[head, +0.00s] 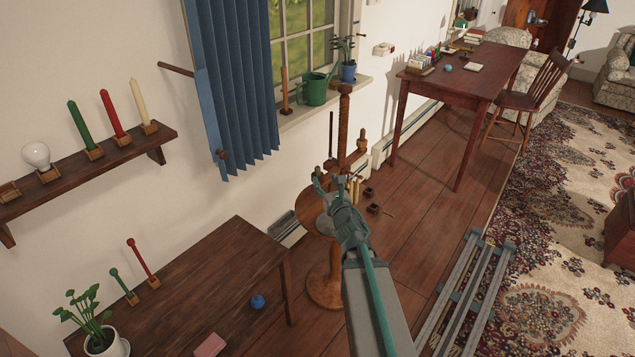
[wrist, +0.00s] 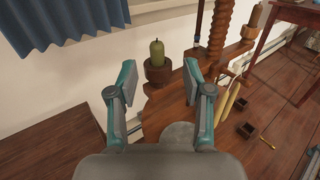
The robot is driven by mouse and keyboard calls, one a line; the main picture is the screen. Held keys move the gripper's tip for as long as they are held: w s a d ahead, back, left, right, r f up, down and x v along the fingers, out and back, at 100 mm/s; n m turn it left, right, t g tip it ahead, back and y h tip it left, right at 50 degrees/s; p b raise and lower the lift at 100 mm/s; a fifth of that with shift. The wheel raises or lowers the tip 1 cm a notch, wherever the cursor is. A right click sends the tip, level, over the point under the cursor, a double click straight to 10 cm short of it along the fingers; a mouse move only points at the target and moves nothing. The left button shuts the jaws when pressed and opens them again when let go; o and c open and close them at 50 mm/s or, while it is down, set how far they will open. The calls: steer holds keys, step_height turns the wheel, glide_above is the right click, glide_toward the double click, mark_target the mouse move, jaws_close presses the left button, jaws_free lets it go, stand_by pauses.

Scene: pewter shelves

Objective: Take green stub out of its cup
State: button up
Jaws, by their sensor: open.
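The green stub (wrist: 157,51), a short thick candle, stands upright in a dark wooden cup (wrist: 158,73) on the wooden stand with a spiral post (wrist: 220,32). In the head view the stub (head: 317,172) shows small beside the post, close to my fingers. My gripper (wrist: 160,80) is open and empty. In the wrist view the stub and cup appear in the gap between the fingertips, farther ahead; nothing is gripped. I cannot tell the exact distance.
A blue curtain (head: 235,85) hangs at left. A dark table (head: 225,262) stands lower left. Two small dark cups (head: 369,193) are near the stand.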

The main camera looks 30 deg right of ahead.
mark_target(319, 170)
steer(key=shift+w+d+p, duration=0.2)
steer(key=shift+w+p, duration=0.45)
steer(key=shift+w, duration=1.4)
steer(key=shift+w+d+p, duration=0.2)
steer(key=shift+w+p, duration=0.45)
steer(key=shift+w, duration=1.35)
steer(key=shift+c, duration=0.3)
jaws_close()
